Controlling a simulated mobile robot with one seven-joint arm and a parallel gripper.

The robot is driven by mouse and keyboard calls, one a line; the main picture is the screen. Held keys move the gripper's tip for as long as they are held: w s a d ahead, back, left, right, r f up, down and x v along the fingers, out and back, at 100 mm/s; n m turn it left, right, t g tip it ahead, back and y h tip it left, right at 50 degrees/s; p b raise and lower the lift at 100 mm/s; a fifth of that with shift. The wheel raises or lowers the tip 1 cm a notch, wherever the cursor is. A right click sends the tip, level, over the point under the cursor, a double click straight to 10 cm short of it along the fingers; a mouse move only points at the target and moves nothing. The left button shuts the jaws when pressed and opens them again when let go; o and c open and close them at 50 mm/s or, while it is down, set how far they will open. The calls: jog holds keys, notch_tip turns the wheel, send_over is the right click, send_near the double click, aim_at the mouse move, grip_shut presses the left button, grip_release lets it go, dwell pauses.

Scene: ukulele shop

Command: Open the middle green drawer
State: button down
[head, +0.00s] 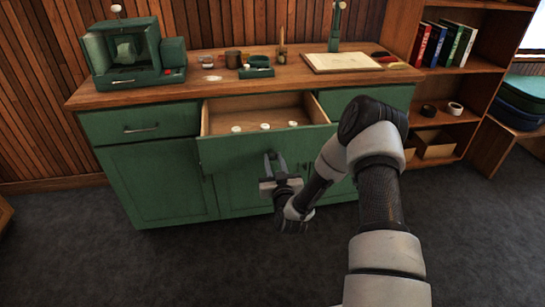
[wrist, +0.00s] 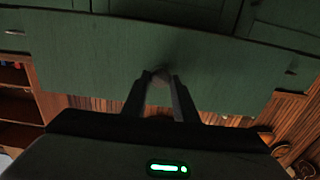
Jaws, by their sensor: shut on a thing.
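The middle green drawer (head: 228,152) is pulled out from the cabinet, and its wooden inside shows in the head view. Several small white round things (head: 265,126) are in it. My gripper (head: 271,157) is at the middle of the drawer's front, shut on its handle. In the wrist view the green drawer front (wrist: 85,50) fills the upper part, and the fingers of my gripper (wrist: 160,76) meet at its handle, which is mostly hidden between them.
The left drawer (head: 140,126) and right drawer (head: 375,98) are closed. A bookshelf (head: 470,65) stands at right. Dark floor (head: 130,265) in front is clear.

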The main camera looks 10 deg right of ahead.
jog(key=c, duration=1.4)
grip_release()
jog(key=shift+c, duration=0.2)
jog(key=shift+s, duration=0.1)
jog(key=s+p, duration=0.1)
jog(key=s, duration=1.6)
jog(key=shift+s, duration=0.15)
